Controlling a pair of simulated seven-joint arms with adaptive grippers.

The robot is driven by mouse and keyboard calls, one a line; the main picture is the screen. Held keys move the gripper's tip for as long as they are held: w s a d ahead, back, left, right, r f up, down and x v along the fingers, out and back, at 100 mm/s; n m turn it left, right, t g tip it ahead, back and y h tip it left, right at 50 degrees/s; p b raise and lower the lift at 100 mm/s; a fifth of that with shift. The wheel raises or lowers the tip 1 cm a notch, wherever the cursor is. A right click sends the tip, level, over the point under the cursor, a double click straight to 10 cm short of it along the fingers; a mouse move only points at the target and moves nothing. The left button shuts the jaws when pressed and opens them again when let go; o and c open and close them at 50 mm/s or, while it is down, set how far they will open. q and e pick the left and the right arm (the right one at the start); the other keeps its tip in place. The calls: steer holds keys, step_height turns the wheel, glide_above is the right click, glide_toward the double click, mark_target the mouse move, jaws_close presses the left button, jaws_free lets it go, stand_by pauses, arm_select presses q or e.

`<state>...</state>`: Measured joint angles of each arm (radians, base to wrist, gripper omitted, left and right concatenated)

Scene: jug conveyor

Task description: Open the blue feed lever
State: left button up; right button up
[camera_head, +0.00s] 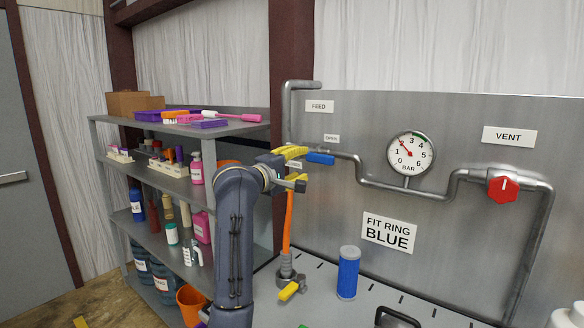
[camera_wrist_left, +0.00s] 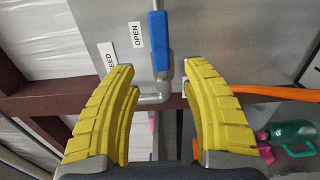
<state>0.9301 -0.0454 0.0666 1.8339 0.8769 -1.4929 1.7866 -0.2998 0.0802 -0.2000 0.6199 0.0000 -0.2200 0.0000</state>
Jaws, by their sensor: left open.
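The blue feed lever (camera_head: 320,158) sits on the feed pipe on the left of the metal panel, below the OPEN label (camera_head: 331,138). In the head view it lies nearly level, pointing right along the pipe. In the left wrist view the blue lever (camera_wrist_left: 158,41) lies ahead of the gap between the fingers. My left gripper (camera_head: 298,168) is just left of the lever, its yellow fingers apart; it also shows in the left wrist view (camera_wrist_left: 160,72), open and empty. Whether a finger touches the valve is unclear. My right gripper is not in view.
An orange hose (camera_head: 288,222) hangs just below my left gripper. A gauge (camera_head: 410,154) and a red vent knob (camera_head: 503,186) are to the right. A blue cylinder (camera_head: 348,273) stands on the bench. A loaded shelf (camera_head: 233,132) is at the left.

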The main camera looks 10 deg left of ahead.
arm_select(q)
steer(key=shift+v, duration=1.65)
